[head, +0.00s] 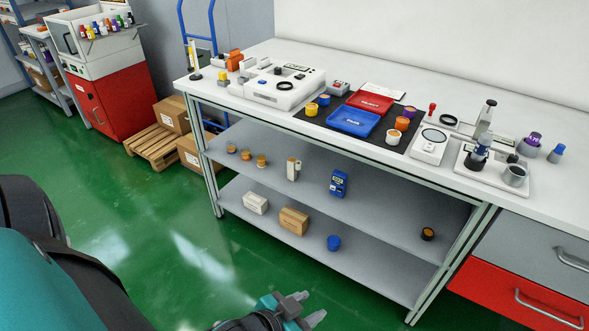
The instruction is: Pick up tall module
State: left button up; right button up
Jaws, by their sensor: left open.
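No thing here is clearly marked as the tall module, and I cannot tell which one it is. Upright things on the upper shelf are a small grey-white block with an orange part (293,170) and a blue handheld device (339,183). On the bench at the right, a tall grey instrument (485,122) stands on a white tray. My left gripper (311,307) is at the bottom edge of the view, open and empty. It is over the green floor in front of the bench, apart from everything. My right gripper is not in view.
The white bench (440,173) holds a white machine (280,85), a red tray (371,102), a blue tray (353,121), several small jars and a flat scale (430,144). Boxes (294,221) sit on the lower shelf. The floor ahead is clear.

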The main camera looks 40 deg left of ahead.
aim_at(293, 164)
jog(key=i+j, duration=0.1)
jog(key=j, duration=0.35)
jog(key=i+j+u, duration=0.15)
jog(key=j, duration=0.3)
jog(key=i+j, duration=0.15)
jog(key=j, duration=0.3)
jog(key=i+j+u, duration=0.15)
jog(key=j, duration=0.3)
jog(key=i+j, duration=0.15)
jog(key=j, duration=0.25)
jog(key=i+j+u, duration=0.15)
jog(key=j, duration=0.3)
jog(key=i+j, duration=0.2)
jog(key=j, duration=0.2)
jog(key=i+j+u, duration=0.15)
jog(key=j, duration=0.25)
